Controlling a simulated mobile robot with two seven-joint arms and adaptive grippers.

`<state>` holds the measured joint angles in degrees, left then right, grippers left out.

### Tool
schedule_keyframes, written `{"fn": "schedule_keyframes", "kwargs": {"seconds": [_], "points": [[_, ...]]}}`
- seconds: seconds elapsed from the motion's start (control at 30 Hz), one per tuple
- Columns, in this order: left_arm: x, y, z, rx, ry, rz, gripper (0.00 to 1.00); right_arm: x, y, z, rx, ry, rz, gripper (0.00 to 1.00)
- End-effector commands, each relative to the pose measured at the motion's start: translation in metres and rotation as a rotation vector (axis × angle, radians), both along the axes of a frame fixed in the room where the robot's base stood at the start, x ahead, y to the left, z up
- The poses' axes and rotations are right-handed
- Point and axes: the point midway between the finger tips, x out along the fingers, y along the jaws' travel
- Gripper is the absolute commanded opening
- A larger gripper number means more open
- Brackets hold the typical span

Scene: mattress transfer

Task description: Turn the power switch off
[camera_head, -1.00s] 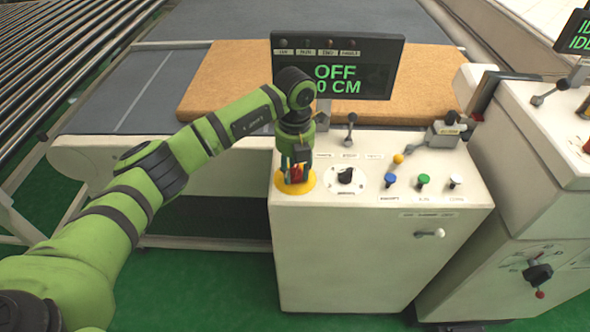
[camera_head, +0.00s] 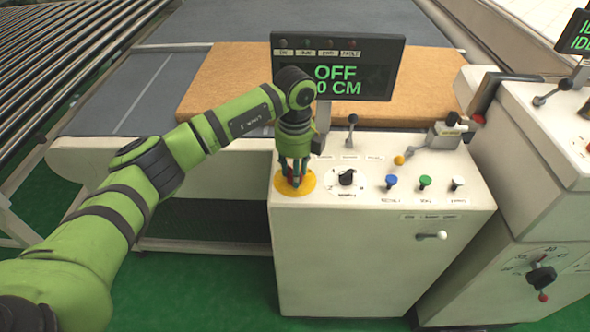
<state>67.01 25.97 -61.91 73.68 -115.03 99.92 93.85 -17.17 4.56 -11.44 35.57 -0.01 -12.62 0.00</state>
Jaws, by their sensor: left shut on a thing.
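The power switch is a red knob (camera_head: 294,182) on a round yellow plate (camera_head: 308,187) at the left of the white console top. My left gripper (camera_head: 294,178) points down over it, shut on the red knob, and its fingers hide most of it. The display (camera_head: 337,68) above the console reads "OFF" and "0 CM" in green. My right gripper is not in view.
A black rotary knob (camera_head: 346,177) and blue (camera_head: 391,181), green (camera_head: 425,182) and white (camera_head: 457,184) buttons sit right of the switch. A lever (camera_head: 351,130) stands behind. A brown mattress (camera_head: 230,85) lies beyond the console. A second machine (camera_head: 540,150) stands at right.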

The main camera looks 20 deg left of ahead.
Motion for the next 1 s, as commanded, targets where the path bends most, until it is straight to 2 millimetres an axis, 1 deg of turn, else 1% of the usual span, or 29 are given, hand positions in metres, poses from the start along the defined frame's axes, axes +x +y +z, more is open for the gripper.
{"fn": "schedule_keyframes", "kwargs": {"seconds": [0.13,0.33,0.87,0.9,0.93,1.0], "points": [[-0.0006,0.0005,-0.001,0.002,0.002,0.073,0.04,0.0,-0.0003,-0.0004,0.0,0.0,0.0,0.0],[-0.0007,0.0004,-0.001,0.002,0.002,0.129,0.04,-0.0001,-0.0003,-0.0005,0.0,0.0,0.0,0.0],[-0.0008,0.0004,-0.0012,0.002,0.004,0.149,0.04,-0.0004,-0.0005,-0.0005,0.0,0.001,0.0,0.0],[-0.0008,0.0004,-0.0012,0.002,0.004,0.149,0.52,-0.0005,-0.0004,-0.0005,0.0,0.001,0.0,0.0],[-0.0008,0.0004,-0.0012,0.002,0.004,0.149,0.61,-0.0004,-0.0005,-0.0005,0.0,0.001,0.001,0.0],[-0.0007,0.0003,-0.001,0.001,0.003,0.148,0.61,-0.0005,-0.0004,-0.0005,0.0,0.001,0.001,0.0]]}}
